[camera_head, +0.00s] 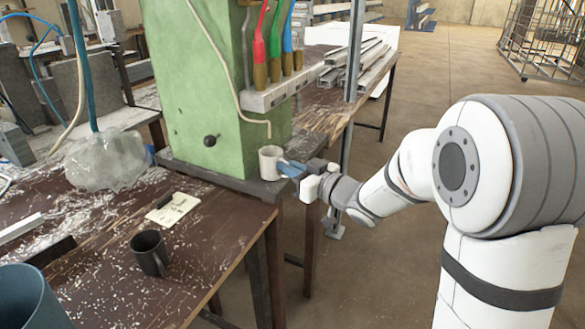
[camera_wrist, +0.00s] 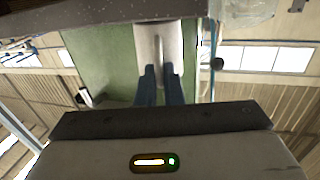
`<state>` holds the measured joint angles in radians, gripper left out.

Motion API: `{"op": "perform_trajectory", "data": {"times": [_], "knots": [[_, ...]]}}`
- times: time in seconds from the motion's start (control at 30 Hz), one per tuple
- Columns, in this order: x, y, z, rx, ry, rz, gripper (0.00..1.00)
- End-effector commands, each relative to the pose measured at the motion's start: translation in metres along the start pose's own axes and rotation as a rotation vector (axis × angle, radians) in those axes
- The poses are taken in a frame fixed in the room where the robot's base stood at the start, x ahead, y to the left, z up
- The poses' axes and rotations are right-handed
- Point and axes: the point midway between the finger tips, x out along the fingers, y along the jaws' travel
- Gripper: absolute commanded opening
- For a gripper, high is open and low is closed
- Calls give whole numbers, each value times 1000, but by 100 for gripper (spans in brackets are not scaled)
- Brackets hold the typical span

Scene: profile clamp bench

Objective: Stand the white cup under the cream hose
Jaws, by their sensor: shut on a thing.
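The white cup (camera_head: 270,164) is upright at the front right corner of the green machine, over its dark base ledge. I cannot tell whether its bottom touches the ledge. The cream hose (camera_head: 240,108) runs down the machine's face and its bent tip ends just above the cup's rim in the head view. My gripper (camera_head: 285,168) comes from the right, its blue fingers shut on the cup's handle side. In the wrist view the fingers (camera_wrist: 160,88) close on the cup's handle, with the pale cup body (camera_wrist: 146,42) beyond; the hose tip is not clear there.
A dark cup (camera_head: 149,252) and a notepad (camera_head: 172,208) lie on the littered brown table, with a blue container (camera_head: 30,298) at the front left. The green machine (camera_head: 195,85) stands behind the cup.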

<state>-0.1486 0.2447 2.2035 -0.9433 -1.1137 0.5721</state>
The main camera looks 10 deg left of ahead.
Motion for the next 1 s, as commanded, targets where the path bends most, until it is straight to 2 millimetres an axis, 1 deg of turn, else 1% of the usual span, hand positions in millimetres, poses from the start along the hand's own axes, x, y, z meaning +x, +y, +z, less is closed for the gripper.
{"op": "perform_trajectory", "data": {"times": [0.47,0.5,0.77,1.0], "knots": [[0,0,5,0,0,0,0],[0,0,5,0,0,0,10],[0,0,5,0,0,0,32],[0,0,5,0,0,1,33]]}}
